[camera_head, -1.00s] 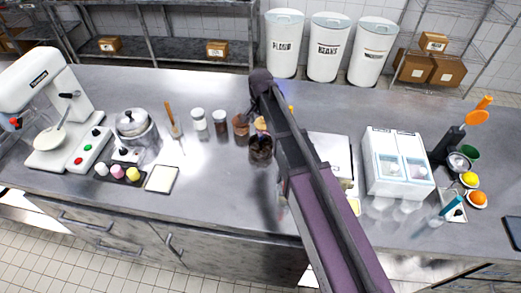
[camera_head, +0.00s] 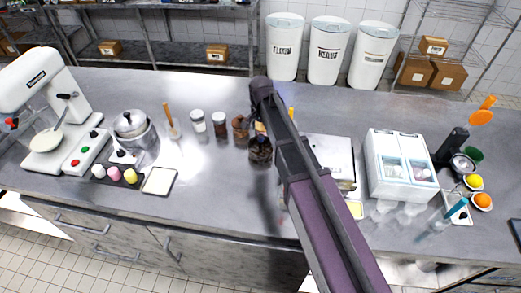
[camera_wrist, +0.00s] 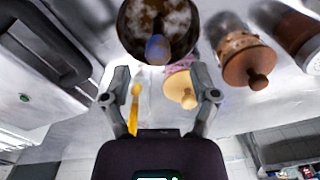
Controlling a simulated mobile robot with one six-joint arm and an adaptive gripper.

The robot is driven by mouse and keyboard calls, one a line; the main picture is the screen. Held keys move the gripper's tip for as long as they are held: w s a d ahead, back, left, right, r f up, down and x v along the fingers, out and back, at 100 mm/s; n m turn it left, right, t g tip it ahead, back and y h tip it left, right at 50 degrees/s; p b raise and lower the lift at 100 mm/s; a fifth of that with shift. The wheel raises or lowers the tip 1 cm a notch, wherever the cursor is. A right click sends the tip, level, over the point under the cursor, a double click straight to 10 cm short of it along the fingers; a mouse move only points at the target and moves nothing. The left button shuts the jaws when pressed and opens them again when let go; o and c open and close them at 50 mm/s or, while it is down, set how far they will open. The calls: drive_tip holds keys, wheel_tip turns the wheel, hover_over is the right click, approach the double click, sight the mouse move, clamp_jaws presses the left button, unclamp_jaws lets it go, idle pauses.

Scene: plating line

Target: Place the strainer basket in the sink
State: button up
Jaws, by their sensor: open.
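My gripper (camera_wrist: 160,74) is open and empty in the wrist view, its two fingers spread apart. A round dark vessel with brown, mottled contents (camera_wrist: 139,30) lies ahead of the fingers, with a blue-tipped thing (camera_wrist: 157,48) over it. A jar with a wooden knobbed lid (camera_wrist: 184,86) and a yellow-handled tool (camera_wrist: 135,108) show between the fingers. In the head view a dark jar-like thing (camera_head: 260,152) stands beside my arm, which hides the gripper. I cannot make out the strainer basket for certain. No sink is recognisable in either view.
Lidded jars (camera_head: 198,121) stand left of my arm. A mixer (camera_head: 48,105), a steel pot (camera_head: 133,130) and a small tray (camera_head: 160,181) are further left. A white two-compartment bin (camera_head: 399,166) and bowls of fruit (camera_head: 482,201) are right. The counter's front middle is clear.

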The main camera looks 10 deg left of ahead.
sight(261, 136)
drive_tip(key=shift+s+f+b, duration=0.2)
drive_tip(key=shift+f+b, duration=0.8)
drive_tip(key=shift+f, duration=0.25)
drive_tip(key=shift+f+b, duration=0.85)
clamp_jaws()
